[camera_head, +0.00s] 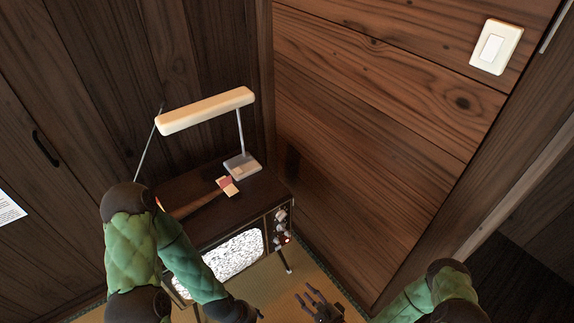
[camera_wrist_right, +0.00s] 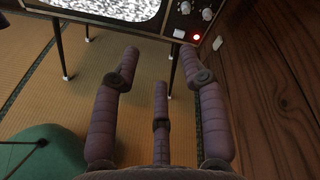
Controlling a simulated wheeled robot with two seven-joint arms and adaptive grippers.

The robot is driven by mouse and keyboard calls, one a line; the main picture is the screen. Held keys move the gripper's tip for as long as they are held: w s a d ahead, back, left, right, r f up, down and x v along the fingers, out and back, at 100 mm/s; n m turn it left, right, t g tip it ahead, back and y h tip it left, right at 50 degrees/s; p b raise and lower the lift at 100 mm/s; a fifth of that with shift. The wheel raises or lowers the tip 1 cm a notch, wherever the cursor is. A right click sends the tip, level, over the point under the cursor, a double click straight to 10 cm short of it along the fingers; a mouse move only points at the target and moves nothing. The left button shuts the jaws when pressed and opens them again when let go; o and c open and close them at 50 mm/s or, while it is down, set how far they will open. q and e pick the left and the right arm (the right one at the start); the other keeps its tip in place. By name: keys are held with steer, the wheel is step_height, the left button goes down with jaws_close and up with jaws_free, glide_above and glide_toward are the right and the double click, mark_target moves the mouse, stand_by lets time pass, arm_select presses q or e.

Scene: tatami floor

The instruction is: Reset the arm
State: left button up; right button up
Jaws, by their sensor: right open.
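My right arm, with green quilted sleeves, comes in at the lower right of the head view. My right gripper (camera_head: 322,302) is low at the bottom of that view, in front of the television's right side. In the right wrist view its fingers (camera_wrist_right: 160,85) are spread and nothing is between them. My left arm, in the same green, bends across the lower left of the head view. Its gripper cannot be made out there.
An old television (camera_head: 246,209) with a static screen stands on thin legs in the corner. A desk lamp (camera_head: 205,111) and a hammer-like tool (camera_head: 228,187) are on top. A wooden wall with a light switch (camera_head: 495,47) is at right. Tatami floor (camera_wrist_right: 125,40) is open below.

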steer(key=s+d+r+n+g+h+p, duration=0.1)
steer(key=s+r+n+g+h+p, duration=0.1)
steer(key=n+g, duration=0.4)
steer(key=s+d+r+n+g+h+p, duration=0.2)
steer(key=s+n, duration=0.5)
steer(key=n, duration=0.4)
step_height(320, 180, up, 2)
steer(key=g+h, duration=0.1)
steer(key=g, duration=0.2)
steer(key=shift+s+g+h, duration=0.25)
steer(key=shift+g+h, duration=0.05)
steer(key=shift+g, duration=0.1)
